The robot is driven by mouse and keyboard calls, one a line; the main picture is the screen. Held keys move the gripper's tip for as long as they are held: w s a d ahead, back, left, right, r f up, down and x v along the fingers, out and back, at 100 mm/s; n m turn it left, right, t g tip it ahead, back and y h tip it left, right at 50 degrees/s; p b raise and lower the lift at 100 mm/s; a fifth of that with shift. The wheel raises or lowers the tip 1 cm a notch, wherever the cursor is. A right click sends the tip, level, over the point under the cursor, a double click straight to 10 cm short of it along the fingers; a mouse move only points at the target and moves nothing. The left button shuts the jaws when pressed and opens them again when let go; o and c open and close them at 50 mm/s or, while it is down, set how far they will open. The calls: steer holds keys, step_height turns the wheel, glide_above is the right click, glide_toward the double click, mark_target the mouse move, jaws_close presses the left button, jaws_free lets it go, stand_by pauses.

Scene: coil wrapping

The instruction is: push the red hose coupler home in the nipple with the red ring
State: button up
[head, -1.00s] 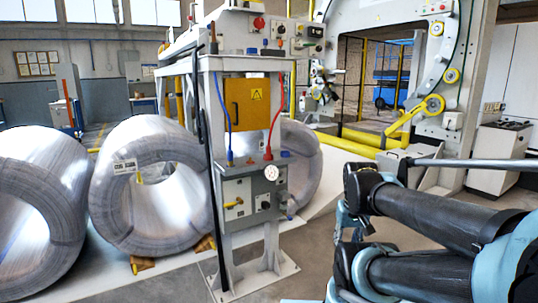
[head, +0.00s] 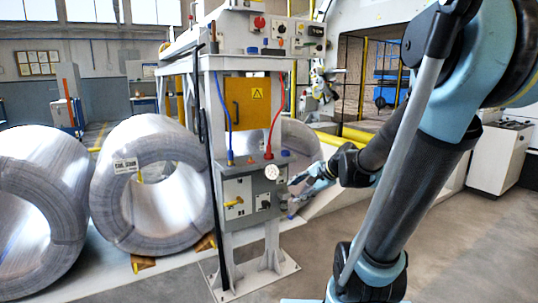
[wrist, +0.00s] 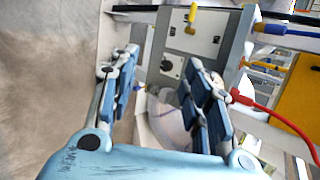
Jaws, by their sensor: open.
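The red hose coupler (head: 268,155) stands at the lower end of the red hose (head: 280,105), on top of the grey control box of the stand. In the wrist view the coupler (wrist: 238,96) is just right of my right finger. I cannot make out the nipple's red ring or how deep the coupler sits. My gripper (head: 298,190) is to the right of the control box, lower than the coupler. In the wrist view my gripper (wrist: 162,72) is open, with nothing between its fingers.
The blue hose's coupler (head: 230,158) stands left of the red one. A gauge (head: 271,172) and the control box (head: 236,195) with a yellow handle are close by. Wire coils (head: 150,185) lie at the left. Floor is free at the lower right.

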steer(key=w+a+r+m+t+y, duration=0.2)
steer(key=w+m, duration=0.2)
steer(key=w, duration=0.2)
steer(key=w+a+r+m+t+y, duration=0.1)
steer(key=w+r+m, duration=0.25)
steer(key=w, duration=0.25)
steer(key=m+t+y, duration=0.1)
steer(key=m+t, duration=0.3)
steer(key=m, duration=0.5)
glide_toward(270, 147)
steer(key=shift+m, duration=0.25)
steer(key=x, duration=0.6)
steer(key=shift+a, duration=0.1)
steer(key=shift+x, duration=2.65)
steer(key=shift+w, duration=0.1)
jaws_close()
